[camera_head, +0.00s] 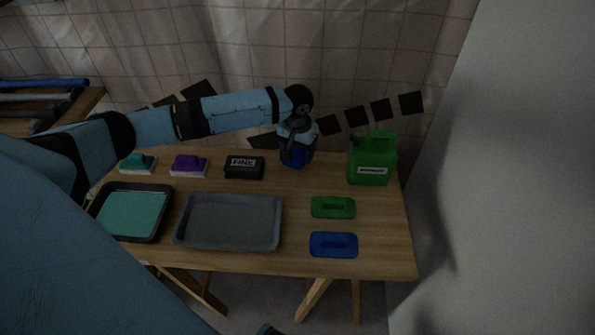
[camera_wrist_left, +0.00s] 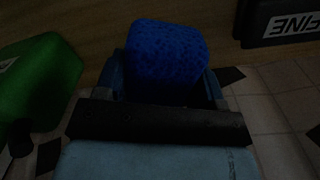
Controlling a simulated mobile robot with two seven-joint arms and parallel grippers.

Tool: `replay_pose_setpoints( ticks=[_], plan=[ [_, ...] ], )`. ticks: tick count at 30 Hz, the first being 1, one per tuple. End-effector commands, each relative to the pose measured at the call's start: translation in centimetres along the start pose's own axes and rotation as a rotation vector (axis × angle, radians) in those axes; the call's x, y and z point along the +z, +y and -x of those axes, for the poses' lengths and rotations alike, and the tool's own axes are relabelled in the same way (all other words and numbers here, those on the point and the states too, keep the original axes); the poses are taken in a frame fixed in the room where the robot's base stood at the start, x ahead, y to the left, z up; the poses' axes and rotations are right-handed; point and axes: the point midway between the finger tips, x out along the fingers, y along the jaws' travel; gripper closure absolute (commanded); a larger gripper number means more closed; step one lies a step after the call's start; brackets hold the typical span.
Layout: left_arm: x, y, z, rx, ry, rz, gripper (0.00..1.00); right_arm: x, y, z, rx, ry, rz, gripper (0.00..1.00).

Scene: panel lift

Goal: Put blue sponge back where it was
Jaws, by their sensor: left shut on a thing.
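My left gripper (camera_head: 294,156) reaches in from the left to the back edge of the table, between the black FINE block and the green canister. It is shut on the blue sponge (camera_head: 296,160), which is mostly hidden behind the gripper. In the left wrist view the blue sponge (camera_wrist_left: 167,52) sits between the two fingers of the left gripper (camera_wrist_left: 170,80). I cannot tell whether the sponge touches the table. A flat blue pad (camera_head: 334,245) lies at the front right of the table, with a flat green pad (camera_head: 333,207) behind it.
The wooden table (camera_head: 390,255) holds a grey tray (camera_head: 228,244), a black tray with teal inside (camera_head: 134,213), a teal block (camera_head: 138,163), a purple block (camera_head: 188,166), the black FINE block (camera_head: 244,168) and the green canister (camera_head: 372,160). A grey wall stands to the right.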

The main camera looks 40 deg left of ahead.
Motion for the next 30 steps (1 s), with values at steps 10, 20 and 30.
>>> replay_pose_setpoints(
  ticks=[10,20,30],
  plan=[
    [0.1,0.1,-3.7,0.001,-0.001,0.0,0.62,0.0,0.0,-0.1,-0.001,0.012,0.008,0.57],
    [0.0,0.0,-7.1,0.001,0.001,0.0,0.62,0.5,0.0,-0.3,-0.001,0.01,0.014,0.57],
    [0.0,0.0,-7.1,0.001,0.001,0.0,0.11,0.4,-0.1,-0.2,-0.002,0.012,0.013,0.57]
  ],
)
